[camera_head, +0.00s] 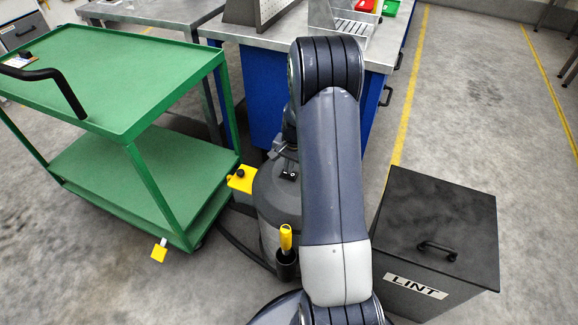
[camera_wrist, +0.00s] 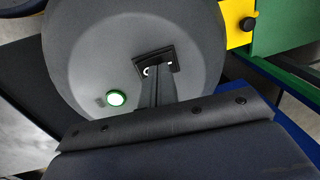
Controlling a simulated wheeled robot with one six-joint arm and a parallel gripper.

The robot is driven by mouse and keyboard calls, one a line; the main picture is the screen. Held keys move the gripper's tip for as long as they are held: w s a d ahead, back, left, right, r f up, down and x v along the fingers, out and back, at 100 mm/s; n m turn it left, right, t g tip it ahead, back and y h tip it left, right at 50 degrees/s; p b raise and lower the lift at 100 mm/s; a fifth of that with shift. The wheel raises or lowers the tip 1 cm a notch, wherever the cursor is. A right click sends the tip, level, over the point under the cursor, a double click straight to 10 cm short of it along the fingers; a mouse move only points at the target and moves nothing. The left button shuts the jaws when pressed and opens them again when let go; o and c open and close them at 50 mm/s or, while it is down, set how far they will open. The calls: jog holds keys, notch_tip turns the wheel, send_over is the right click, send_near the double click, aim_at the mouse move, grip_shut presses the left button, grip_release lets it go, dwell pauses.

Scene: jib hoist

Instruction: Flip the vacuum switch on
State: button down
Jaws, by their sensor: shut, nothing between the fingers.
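The vacuum is a grey drum (camera_head: 274,222) on the floor, partly hidden behind my arm in the head view. Its rounded grey top (camera_wrist: 85,45) fills much of the wrist view. The switch, in a small black plate (camera_wrist: 140,58) on that top, shows a white mark and is partly covered by my fingers. A round white light with a green ring (camera_wrist: 116,98) sits left of the plate and looks lit. My gripper (camera_wrist: 158,74) is shut and empty, its tips at the switch plate; I cannot tell whether they touch it.
A green two-shelf cart (camera_head: 110,75) stands left of the vacuum. A dark bin labelled LINT (camera_head: 440,225) stands at the right. A blue workbench with a metal top (camera_head: 255,30) is behind. A yellow-handled tool (camera_head: 286,240) stands at the vacuum's front.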

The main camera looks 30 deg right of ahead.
notch_tip(320, 180, up, 13)
jog(key=w+a+p, duration=0.1)
jog(key=p, duration=0.2)
jog(key=shift+w, duration=0.15)
jog(key=shift+a+r, duration=0.1)
dwell(0.4)
